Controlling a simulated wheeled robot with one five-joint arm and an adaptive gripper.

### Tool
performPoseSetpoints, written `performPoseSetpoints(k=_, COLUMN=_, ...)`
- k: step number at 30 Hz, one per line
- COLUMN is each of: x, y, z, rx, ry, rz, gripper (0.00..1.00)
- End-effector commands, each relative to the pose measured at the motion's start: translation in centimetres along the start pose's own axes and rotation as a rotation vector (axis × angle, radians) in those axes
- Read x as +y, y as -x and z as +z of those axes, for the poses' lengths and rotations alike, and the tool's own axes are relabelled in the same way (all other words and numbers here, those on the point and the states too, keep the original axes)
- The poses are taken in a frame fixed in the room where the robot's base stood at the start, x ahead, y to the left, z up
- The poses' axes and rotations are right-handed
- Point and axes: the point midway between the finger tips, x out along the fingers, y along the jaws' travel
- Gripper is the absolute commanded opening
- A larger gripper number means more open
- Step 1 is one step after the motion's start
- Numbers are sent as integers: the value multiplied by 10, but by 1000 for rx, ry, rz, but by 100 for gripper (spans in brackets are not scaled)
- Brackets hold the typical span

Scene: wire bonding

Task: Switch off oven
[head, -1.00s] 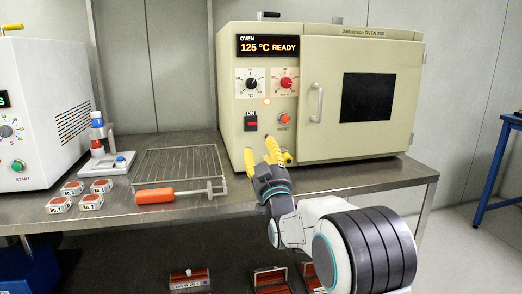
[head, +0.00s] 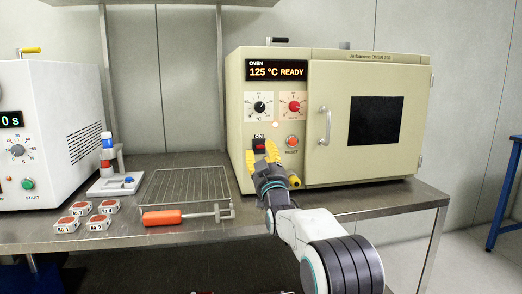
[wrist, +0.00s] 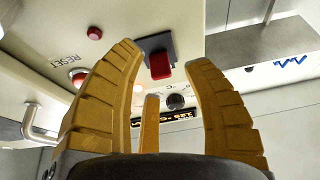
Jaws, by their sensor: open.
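The cream oven (head: 340,160) stands on the metal bench, its door shut and its display reading 125 °C READY. The fingers are empty. I cannot tell whether they touch the panel.
The red RESET button (head: 292,142) and two dials are near the switch. The door handle (head: 325,126) sticks out to the right. A wire rack (head: 185,188) and orange-handled tool (head: 163,217) lie on the bench, left of my arm. A white machine (head: 40,130) stands at far left.

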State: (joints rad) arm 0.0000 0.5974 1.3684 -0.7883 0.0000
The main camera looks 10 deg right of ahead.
Motion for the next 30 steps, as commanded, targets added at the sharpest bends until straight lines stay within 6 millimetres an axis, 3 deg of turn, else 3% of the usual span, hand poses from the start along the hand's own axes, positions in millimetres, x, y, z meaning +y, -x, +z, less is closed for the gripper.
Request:
performPoseSetpoints(k=9, x=0, y=-16, z=0, rx=0, ry=0, rz=0, gripper=46)
performPoseSetpoints(k=23, x=0, y=-19, z=0, rx=-1, ry=0, rz=0, gripper=49)
performPoseSetpoints(k=30, x=0, y=-19, z=0, rx=-1, ry=0, rz=0, gripper=27)
